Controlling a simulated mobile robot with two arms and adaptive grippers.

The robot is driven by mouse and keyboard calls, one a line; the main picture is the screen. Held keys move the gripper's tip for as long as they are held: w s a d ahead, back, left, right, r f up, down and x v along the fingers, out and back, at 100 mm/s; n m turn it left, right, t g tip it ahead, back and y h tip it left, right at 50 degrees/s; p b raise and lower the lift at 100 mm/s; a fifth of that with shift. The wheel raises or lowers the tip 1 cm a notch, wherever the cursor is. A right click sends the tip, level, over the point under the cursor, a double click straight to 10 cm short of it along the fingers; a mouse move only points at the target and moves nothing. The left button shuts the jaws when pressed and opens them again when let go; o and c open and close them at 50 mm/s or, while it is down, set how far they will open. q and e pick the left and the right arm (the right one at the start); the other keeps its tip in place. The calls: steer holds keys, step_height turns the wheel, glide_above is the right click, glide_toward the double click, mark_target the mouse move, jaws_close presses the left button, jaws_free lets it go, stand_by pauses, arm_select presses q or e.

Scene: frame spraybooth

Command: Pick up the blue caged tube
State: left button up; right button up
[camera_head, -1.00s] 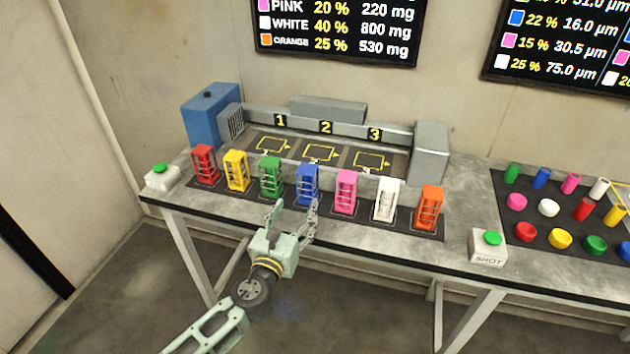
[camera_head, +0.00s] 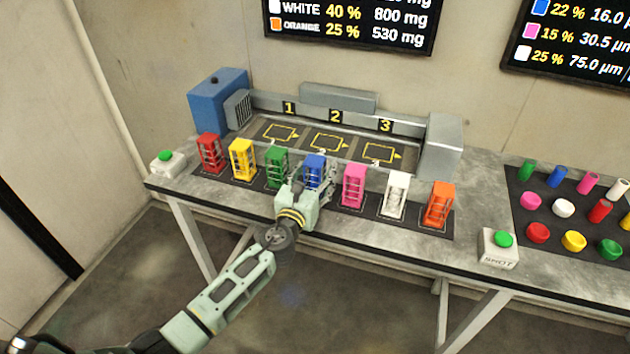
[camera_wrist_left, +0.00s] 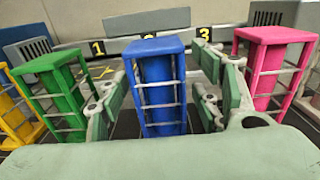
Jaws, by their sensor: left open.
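The blue caged tube (camera_head: 314,168) stands upright on the dark mat at the front of the table, in a row of caged tubes. Its lower part is hidden behind my left gripper (camera_head: 314,186) in the head view. In the left wrist view the blue caged tube (camera_wrist_left: 157,85) stands upright between the two fingers of my left gripper (camera_wrist_left: 160,100). The fingers are open, one on each side of it, with a small gap showing on the right. My right gripper is not in view.
The green caged tube (camera_head: 277,167) stands close on the left and the pink caged tube (camera_head: 354,186) on the right. Red, yellow, white and orange ones share the row. Behind is a station with marked squares 1 to 3. A green button box (camera_head: 498,250) stands at the right.

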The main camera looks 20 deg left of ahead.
arm_select(q)
steer(key=c, duration=1.5)
steer(key=shift+o, duration=0.2)
